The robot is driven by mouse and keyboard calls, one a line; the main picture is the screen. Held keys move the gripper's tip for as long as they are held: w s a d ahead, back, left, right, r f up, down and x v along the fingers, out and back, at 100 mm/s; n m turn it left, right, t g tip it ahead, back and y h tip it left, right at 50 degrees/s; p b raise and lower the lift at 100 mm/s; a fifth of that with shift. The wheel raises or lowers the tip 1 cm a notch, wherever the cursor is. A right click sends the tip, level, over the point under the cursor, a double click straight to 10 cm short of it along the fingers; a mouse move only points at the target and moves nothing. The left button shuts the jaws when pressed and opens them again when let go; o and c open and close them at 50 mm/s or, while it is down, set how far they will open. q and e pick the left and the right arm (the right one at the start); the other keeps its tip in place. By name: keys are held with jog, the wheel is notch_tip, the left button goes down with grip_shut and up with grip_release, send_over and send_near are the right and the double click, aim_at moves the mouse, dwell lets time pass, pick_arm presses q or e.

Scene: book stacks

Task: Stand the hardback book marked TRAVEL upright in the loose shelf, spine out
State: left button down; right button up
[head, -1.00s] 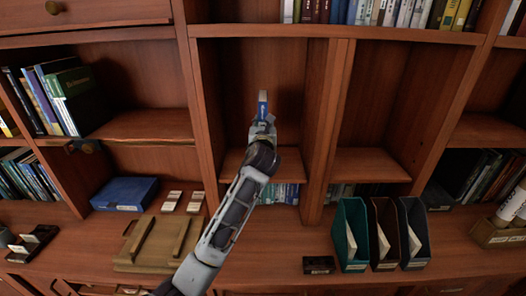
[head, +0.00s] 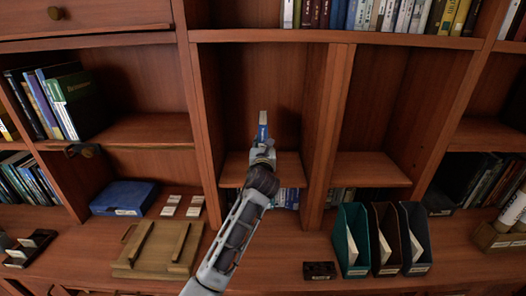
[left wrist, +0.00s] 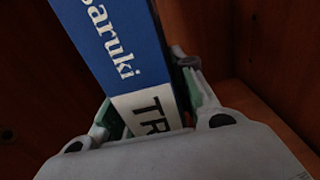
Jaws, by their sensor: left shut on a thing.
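The TRAVEL book (head: 263,128) has a blue spine with white lettering and a white label. It stands about upright, spine towards me, in front of the dark back of an empty shelf bay (head: 283,85). In the left wrist view the book (left wrist: 113,45) shows "aruki" and the letters "TR"; the rest of the label is hidden. My left gripper (head: 262,150) is shut on the lower end of the book, with a finger on each side. The bay's board (head: 285,170) lies below; I cannot tell if the book touches it. My right gripper is not in view.
Upright dividers (head: 333,120) bound the bay, and an empty bay (head: 385,110) lies to its right. Books (head: 75,100) stand on the left shelf. On the counter are a blue box (head: 125,196), a wooden stand (head: 158,247) and file holders (head: 384,240).

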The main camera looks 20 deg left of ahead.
pick_arm(q)
jog(key=shift+f, duration=1.15)
jog(key=shift+f, duration=0.1)
jog(key=c, duration=1.6)
grip_release()
jog(key=shift+f, duration=0.15)
jog(key=o, duration=0.4)
jog(key=shift+o, duration=0.2)
jog(key=shift+s, duration=0.15)
